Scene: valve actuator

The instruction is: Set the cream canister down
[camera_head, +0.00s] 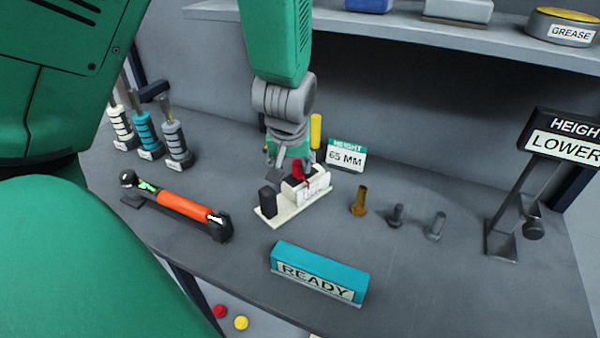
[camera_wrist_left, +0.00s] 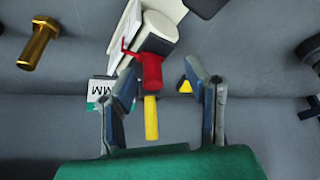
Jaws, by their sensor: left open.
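The cream canister (camera_head: 308,184) rests on a cream base plate (camera_head: 268,219) on the bench, with a red part (camera_head: 298,170) at its near-gripper end. In the left wrist view, the canister (camera_wrist_left: 158,28) shows a rounded cream body with a dark band, and the red part (camera_wrist_left: 148,72) reaches toward my fingers. My left gripper (camera_head: 288,170) is just above and behind the canister. Its fingers (camera_wrist_left: 161,68) are spread on either side of the red part; the right finger is visibly apart from it. Contact at the left finger is unclear. My right gripper is not in view.
A black block (camera_head: 268,201) stands on the base plate. A yellow post (camera_head: 316,131) and the 65 MM sign (camera_head: 346,157) stand behind. Bolts (camera_head: 397,215) are right, an orange tool (camera_head: 184,207) left, and a teal READY block (camera_head: 318,272) in front.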

